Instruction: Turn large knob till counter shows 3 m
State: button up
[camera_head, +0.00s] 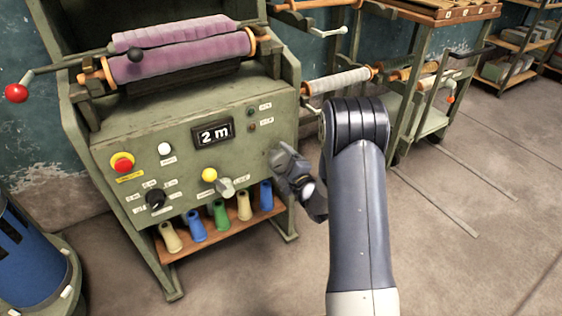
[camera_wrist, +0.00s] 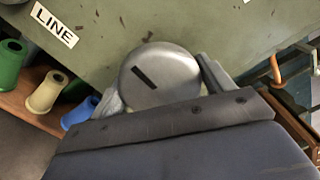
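The large knob (camera_wrist: 160,76) is a round silver-grey dial with a black slanted mark, seen in the wrist view on the green panel. My gripper (camera_wrist: 162,86) has one finger on each side of it, and both fingers appear to touch its rim. In the head view my gripper (camera_head: 284,163) is at the right part of the machine's front and mostly hides the knob. The counter (camera_head: 213,133) is a black display that reads "2 m".
A shelf below holds coloured spools (camera_head: 220,216). A purple roll (camera_head: 180,50) lies above.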

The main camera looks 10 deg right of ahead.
jog(key=o, duration=0.4)
jog(key=shift+s, duration=0.15)
jog(key=p+v, duration=0.1)
jog(key=v, duration=0.9)
jog(key=shift+s+p, duration=0.3)
jog(key=shift+d, duration=0.1)
jog(key=b+x, duration=0.1)
jog(key=x, duration=1)
jog(key=shift+b, duration=0.35)
jog(key=shift+s, duration=0.1)
